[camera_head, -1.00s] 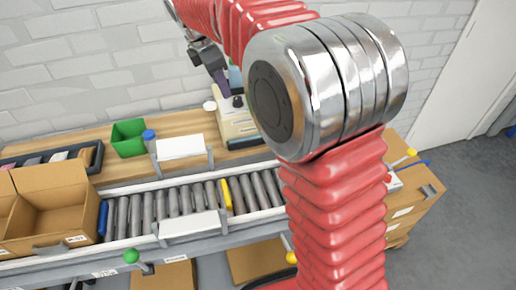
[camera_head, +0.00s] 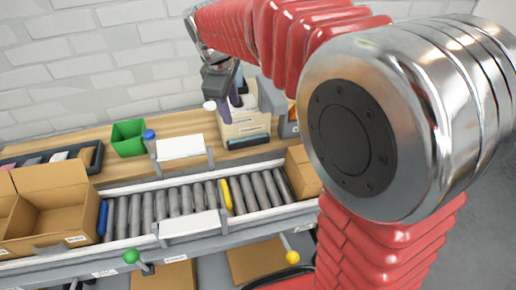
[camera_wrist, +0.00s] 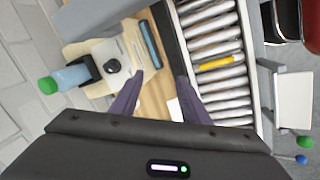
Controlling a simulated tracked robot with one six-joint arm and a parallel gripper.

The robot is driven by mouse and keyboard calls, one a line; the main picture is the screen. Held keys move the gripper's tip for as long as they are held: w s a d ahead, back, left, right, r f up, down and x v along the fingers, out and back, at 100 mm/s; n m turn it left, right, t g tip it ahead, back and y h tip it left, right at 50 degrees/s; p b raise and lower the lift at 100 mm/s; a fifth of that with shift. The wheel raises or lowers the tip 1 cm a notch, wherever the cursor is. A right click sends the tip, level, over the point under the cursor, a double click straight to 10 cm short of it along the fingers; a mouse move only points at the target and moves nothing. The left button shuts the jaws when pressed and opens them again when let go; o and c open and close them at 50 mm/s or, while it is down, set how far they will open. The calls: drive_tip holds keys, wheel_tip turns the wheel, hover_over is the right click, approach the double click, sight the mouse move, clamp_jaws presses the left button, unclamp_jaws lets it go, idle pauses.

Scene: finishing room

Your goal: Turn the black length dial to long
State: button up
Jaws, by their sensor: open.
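The black length dial (camera_wrist: 112,66) is a small round knob on a cream machine (camera_wrist: 94,52) in the wrist view. Its setting cannot be read. In the head view the machine (camera_head: 244,127) stands on the wooden bench by the wall, and my gripper hides the dial there. My gripper (camera_wrist: 160,78) is open, its two purple fingers apart with nothing between them. In the wrist view the dial lies left of the left fingertip, apart from it. In the head view my gripper (camera_head: 233,98) hangs just over the machine's top.
A bottle with a green cap (camera_wrist: 70,77) stands beside the machine. A roller conveyor (camera_head: 160,205) runs in front of the bench, with a cardboard box (camera_head: 62,222) at its left end. A green bin (camera_head: 128,138) and a dark tray (camera_head: 92,155) sit farther left.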

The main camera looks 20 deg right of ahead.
drive_tip(key=s+d+f+m+t+y, duration=0.1)
drive_tip(key=s+d+m, duration=0.2)
drive_tip(key=s+m, duration=0.6)
drive_tip(key=shift+s+f+m, duration=0.2)
drive_tip(key=shift+s+m, duration=0.1)
drive_tip(key=shift+s, duration=3.1)
drive_tip(key=shift+d, duration=0.1)
drive_tip(key=s+d+m+t, duration=0.2)
drive_tip(key=s, duration=0.7)
drive_tip(key=shift+s+d+r+m, duration=0.25)
drive_tip(key=shift+d+r+m, duration=0.05)
drive_tip(key=shift+d+r, duration=0.15)
